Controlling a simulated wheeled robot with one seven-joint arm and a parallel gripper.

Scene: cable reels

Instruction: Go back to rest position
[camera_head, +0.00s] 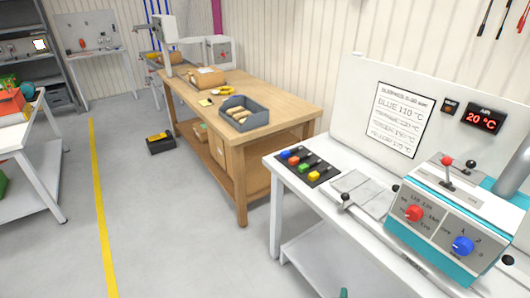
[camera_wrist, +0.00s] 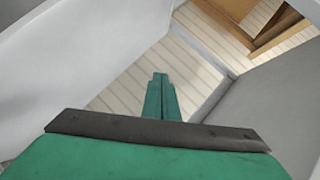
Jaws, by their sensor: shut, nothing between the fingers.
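My gripper (camera_wrist: 160,82) shows in the wrist view, green with a dark band across its base. Its two fingers are together and hold nothing. Around it in the wrist view are white surfaces at the left and a grey surface at the right, with plank-like cladding beyond. No object touches the fingertips. In the head view only a small green tip shows at the bottom edge, and I cannot tell whether it is my gripper.
A white bench (camera_head: 283,201) at the right holds a teal-and-white control box (camera_head: 437,231) and a black block with coloured buttons (camera_head: 302,166). A wooden workbench (camera_head: 285,117) with a grey bin (camera_head: 256,121) stands behind. Open floor (camera_head: 160,220) lies at the left.

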